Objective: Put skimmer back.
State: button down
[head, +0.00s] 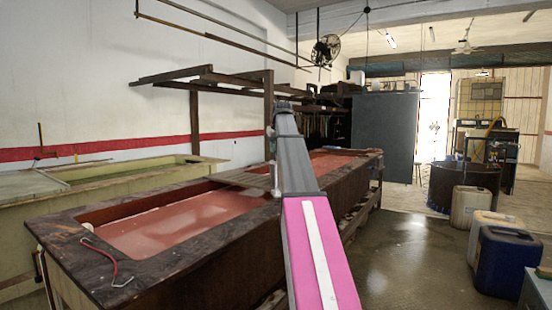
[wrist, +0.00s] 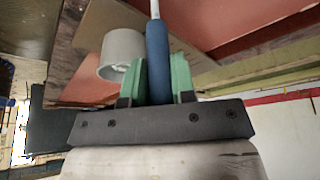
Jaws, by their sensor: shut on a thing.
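The skimmer shows in the wrist view as a blue handle (wrist: 158,62) with a thin pale shaft running out of the top of the picture. Its far end is out of view. My gripper (wrist: 158,78) has green fingers shut on the blue handle, one on each side. A grey, hollow, cup-like cylinder (wrist: 122,54) is beside the left finger; I cannot tell whether it touches. In the head view my grey and pink arm reaches over the tank (head: 240,240) and hides its middle. The skimmer and fingers are not clear there.
A dark frame of beams (head: 205,75) stands above the tank of red liquid (head: 180,218). A red curved item (head: 112,262) lies on its near left rim. A pale tank (head: 110,180) stands left. Jugs, including a blue one (head: 506,262), stand right. The middle-right floor is clear.

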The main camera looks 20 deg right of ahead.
jog(key=shift+f, duration=2)
jog(key=c, duration=0.9)
grip_release()
jog(key=shift+f, duration=0.15)
jog(key=shift+c, duration=0.2)
jog(key=v, duration=1.2)
jog(key=shift+r, duration=0.25)
